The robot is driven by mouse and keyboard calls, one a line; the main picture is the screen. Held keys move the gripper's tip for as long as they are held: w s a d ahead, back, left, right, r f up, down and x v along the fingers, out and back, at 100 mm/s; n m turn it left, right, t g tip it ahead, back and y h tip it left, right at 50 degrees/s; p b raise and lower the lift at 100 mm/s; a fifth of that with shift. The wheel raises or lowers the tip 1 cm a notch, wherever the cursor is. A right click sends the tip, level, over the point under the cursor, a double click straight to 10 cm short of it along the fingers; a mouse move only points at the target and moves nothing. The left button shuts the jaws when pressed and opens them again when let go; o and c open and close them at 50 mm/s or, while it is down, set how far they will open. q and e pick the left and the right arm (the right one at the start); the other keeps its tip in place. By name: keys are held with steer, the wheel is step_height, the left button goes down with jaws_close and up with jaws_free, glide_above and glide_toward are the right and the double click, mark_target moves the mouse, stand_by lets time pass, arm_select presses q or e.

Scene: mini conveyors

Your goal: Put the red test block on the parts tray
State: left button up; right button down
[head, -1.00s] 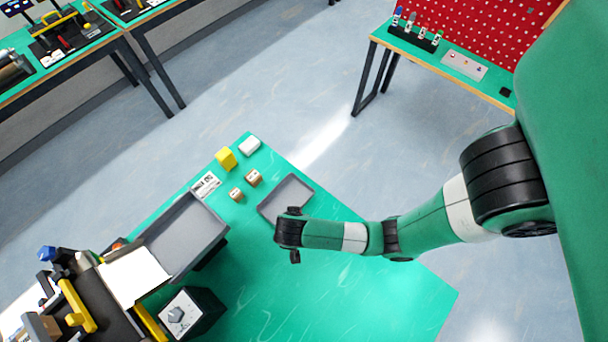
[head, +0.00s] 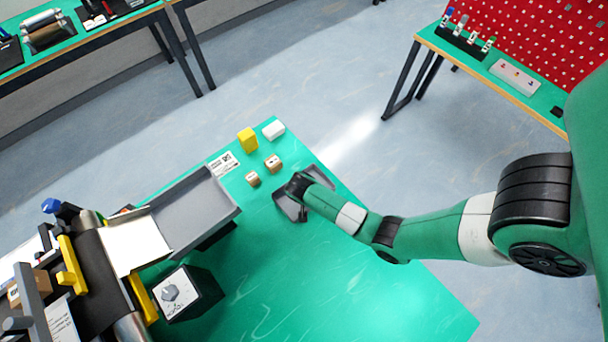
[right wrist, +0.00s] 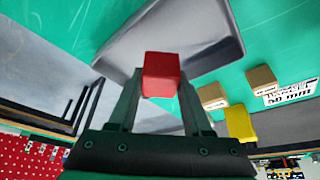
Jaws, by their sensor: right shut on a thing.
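The red test block (right wrist: 161,75) is between the fingers of my right gripper (right wrist: 160,92) in the right wrist view. That gripper is shut on it. The shallow grey parts tray (right wrist: 205,28) lies just beyond the block in that view. In the head view my right gripper (head: 297,188) is over the tray (head: 287,209) and covers much of it; the block is hidden there. I cannot tell whether the block touches the tray. My left gripper is not in view.
Two small tan boxes (head: 273,162), a yellow block (head: 247,139) and a white block (head: 273,129) stand beyond the tray. A larger grey bin (head: 190,212) and a dark box with a knob (head: 188,294) are to the left. The green table's front is clear.

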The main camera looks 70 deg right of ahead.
steer(key=shift+w+d+f, duration=0.1)
steer(key=shift+d+f, duration=0.1)
steer(key=shift+f, duration=0.05)
steer(key=shift+d+f, duration=0.2)
steer(key=shift+f, duration=0.15)
step_height(320, 180, down, 4)
steer(key=shift+w+d+r+b, duration=0.15)
steer(key=shift+r+b, duration=0.1)
steer(key=shift+b, duration=0.95)
steer(key=shift+r, duration=0.15)
steer(key=shift+c, duration=1.7)
jaws_free()
